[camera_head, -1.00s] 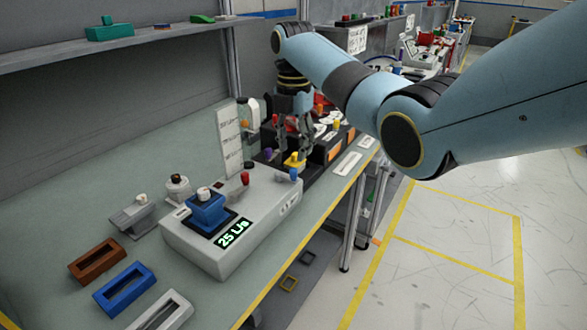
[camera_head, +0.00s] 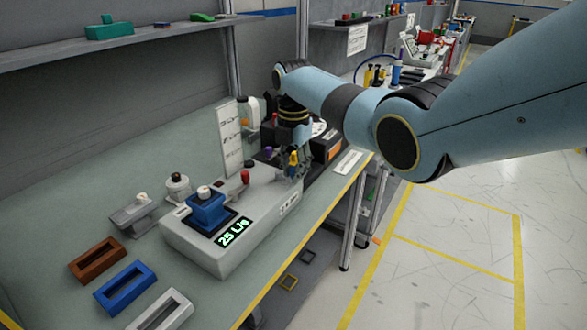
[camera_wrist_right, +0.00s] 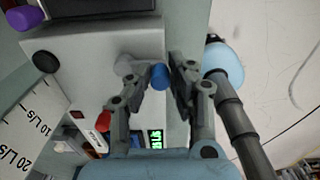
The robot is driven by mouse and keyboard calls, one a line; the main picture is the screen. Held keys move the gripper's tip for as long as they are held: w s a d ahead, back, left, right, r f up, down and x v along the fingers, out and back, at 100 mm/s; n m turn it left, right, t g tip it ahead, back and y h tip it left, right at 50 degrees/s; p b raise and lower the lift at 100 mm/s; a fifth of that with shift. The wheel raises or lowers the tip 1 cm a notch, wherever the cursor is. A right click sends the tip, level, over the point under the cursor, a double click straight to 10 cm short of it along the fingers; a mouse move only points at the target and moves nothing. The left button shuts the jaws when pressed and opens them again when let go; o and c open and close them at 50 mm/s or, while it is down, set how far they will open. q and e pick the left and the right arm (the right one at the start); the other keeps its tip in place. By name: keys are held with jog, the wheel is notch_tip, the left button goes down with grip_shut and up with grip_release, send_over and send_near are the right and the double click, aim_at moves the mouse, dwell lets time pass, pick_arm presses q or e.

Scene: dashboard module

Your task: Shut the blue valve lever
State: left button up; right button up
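The blue valve lever's round blue knob (camera_wrist_right: 158,76) shows in the right wrist view, between the two fingers of my right gripper (camera_wrist_right: 156,72). The fingers are apart, with the knob in the gap; I cannot tell whether either finger touches it. In the head view my right gripper (camera_head: 289,168) points down at the far right end of the grey module (camera_head: 262,215) and hides the blue knob. The module's green display (camera_head: 232,233) reads 25 L/s. My left gripper is not in view.
A red knob (camera_head: 245,177) stands on the module, beside a tall white scale plate (camera_head: 230,138). A blue block with a white knob (camera_head: 207,209) sits at the near end. Dark boxes and a yellow-topped part (camera_head: 293,160) crowd behind the gripper. Coloured frames lie at the front left.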

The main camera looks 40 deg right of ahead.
grip_shut()
